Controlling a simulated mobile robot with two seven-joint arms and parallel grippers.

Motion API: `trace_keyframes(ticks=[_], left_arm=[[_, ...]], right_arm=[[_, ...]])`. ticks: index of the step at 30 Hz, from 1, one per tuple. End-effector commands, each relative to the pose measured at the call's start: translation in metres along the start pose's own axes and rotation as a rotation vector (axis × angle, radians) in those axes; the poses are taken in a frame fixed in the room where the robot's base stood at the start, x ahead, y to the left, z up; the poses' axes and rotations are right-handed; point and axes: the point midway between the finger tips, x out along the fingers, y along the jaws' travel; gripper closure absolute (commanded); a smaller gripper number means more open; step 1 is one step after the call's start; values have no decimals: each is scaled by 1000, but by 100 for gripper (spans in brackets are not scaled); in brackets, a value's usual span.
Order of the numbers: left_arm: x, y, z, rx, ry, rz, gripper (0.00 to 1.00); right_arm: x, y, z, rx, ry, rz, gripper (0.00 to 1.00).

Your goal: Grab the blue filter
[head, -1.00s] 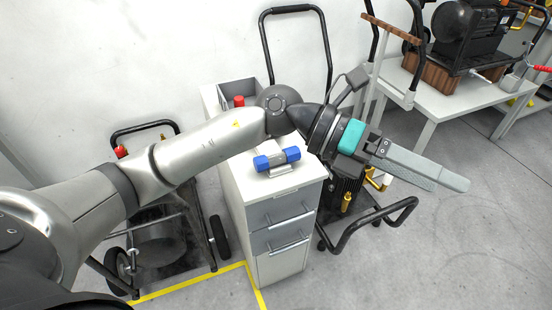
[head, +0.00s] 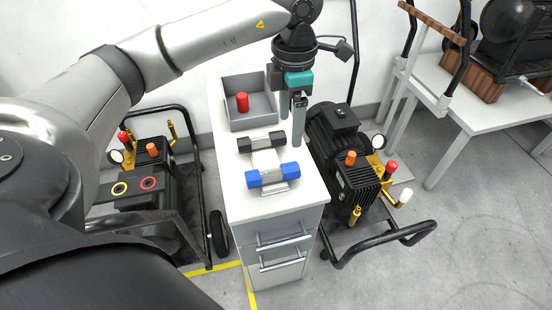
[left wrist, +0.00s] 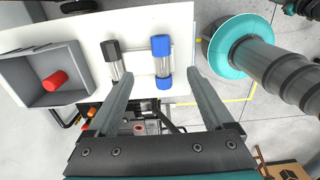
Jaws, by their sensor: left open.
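The blue filter (head: 273,176), a clear cylinder with blue end caps, lies on the white cabinet top (head: 288,207), near its front edge. A black-capped filter (head: 261,143) lies parallel behind it. My left gripper (head: 292,122) points down, open and empty, near the cabinet's right edge, behind and to the right of the blue filter. In the left wrist view the blue filter (left wrist: 162,62) and the black-capped one (left wrist: 114,62) both show beyond the open fingers (left wrist: 157,78). My right gripper is not in view.
A grey bin (head: 249,118) with a red cylinder (head: 242,102) stands at the back of the cabinet top. A black pump (head: 343,165) on a cart stands right of the cabinet, another pump cart (head: 145,185) left. A table (head: 478,105) is at the back right.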

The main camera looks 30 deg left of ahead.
Motion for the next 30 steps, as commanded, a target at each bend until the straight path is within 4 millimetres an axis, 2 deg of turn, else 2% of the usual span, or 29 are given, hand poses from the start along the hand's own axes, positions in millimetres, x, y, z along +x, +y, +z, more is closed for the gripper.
trace_keyframes(ticks=[1, 12, 18, 25, 30], left_arm=[[10, 0, 0, 0, 1, -2, 14], [61, -1, 0, 0, 0, -3, 14], [77, -1, 0, 1, -1, -2, 14], [85, -1, 0, 1, -2, -2, 14], [101, -1, 0, 1, -2, -3, 14]], right_arm=[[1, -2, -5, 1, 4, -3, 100], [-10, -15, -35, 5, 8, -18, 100], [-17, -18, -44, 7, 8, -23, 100], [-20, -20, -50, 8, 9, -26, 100], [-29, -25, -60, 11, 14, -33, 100]])
